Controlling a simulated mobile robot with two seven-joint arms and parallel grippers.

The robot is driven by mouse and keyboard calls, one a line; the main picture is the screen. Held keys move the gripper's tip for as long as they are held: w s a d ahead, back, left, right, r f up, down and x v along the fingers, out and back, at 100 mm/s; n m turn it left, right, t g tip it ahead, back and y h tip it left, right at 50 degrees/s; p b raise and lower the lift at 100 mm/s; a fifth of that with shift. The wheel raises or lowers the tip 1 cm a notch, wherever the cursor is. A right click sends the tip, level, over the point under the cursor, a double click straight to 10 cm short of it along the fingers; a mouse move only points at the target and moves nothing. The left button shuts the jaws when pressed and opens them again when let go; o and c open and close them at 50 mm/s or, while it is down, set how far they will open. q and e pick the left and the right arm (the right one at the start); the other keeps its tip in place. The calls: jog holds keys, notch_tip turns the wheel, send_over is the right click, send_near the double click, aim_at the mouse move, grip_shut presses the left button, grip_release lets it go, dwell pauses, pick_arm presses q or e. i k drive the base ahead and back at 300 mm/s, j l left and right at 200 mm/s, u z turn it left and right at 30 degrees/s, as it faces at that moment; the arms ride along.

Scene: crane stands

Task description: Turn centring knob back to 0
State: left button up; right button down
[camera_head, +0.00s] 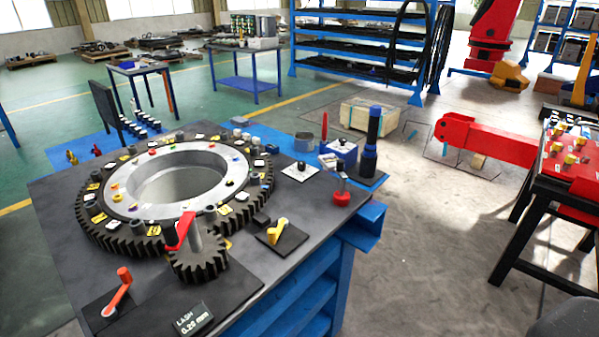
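No knob carries a readable "centring" label, so I cannot tell for sure which one it is. A small dark knob (300,166) stands on a white square plate (290,175) right of the big ring gear; its marks are too small to read. A yellow crank-shaped handle (277,231) sits on a black plate (289,243) nearer the front. A red-topped knob (342,197) stands at the table's right edge. An orange crank handle (118,292) is at the front left. Neither of my grippers is in view.
The large ring gear (101,230) bears many small parts. A small gear (199,266) with a red lever (181,231) meshes at its front. A display (193,318) reads "LASH 0.26 mm". A black-and-blue cylinder (371,140) stands at the right corner. Open floor (430,260) lies right.

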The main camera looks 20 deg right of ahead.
aim_at(301, 166)
jog(key=i+l, duration=0.1)
jog(key=l, duration=0.3)
jog(key=l+z, duration=0.1)
jog(key=l, duration=0.25)
jog(key=i+l, duration=0.15)
jog(key=l, duration=0.2)
jog(key=i+l+z, duration=0.1)
jog(key=l, duration=0.3)
jog(key=i+l, duration=0.1)
jog(key=l, duration=0.25)
jog(key=i+l+z, duration=0.1)
jog(key=l, duration=0.3)
